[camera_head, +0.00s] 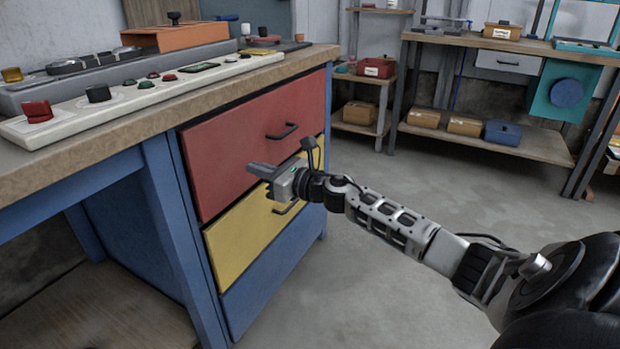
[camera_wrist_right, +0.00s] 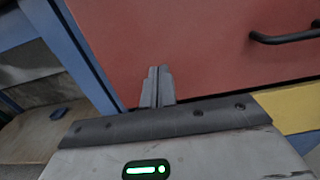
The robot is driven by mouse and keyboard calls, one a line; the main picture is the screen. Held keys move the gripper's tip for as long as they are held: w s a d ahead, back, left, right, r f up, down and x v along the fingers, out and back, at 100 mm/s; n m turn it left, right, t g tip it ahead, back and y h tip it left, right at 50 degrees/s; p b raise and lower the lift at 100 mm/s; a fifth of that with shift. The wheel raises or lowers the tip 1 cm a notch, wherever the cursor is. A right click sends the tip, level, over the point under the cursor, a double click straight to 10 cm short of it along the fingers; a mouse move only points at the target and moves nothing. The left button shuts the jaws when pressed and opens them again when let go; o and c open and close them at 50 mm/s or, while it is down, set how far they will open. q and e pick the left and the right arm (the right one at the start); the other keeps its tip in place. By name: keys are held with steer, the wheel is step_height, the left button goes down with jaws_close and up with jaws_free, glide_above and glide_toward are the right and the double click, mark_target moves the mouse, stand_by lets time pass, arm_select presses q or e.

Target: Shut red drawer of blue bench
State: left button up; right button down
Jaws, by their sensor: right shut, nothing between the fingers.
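The blue bench (camera_head: 160,185) stands at the left with a wooden top. Its red drawer (camera_head: 240,140) is the top one, with a black handle (camera_head: 283,131); its front looks about level with the drawer below, and I cannot tell whether a small gap remains. My right gripper (camera_head: 254,168) is shut and empty, in front of the lower part of the red front, left of the handle. In the right wrist view the shut fingertips (camera_wrist_right: 158,72) point at the red front (camera_wrist_right: 170,45) near its left edge; contact is not clear. My left gripper is not in view.
A yellow drawer (camera_head: 235,240) sits under the red one, with a blue panel (camera_head: 270,285) below. A control panel (camera_head: 140,95) lies on the bench top. Shelves with boxes (camera_head: 423,118) stand at the back. The grey floor (camera_head: 380,280) to the right is clear.

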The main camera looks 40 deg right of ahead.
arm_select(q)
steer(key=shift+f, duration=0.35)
arm_select(e)
steer(key=v, duration=0.8)
steer(key=shift+s, duration=0.2)
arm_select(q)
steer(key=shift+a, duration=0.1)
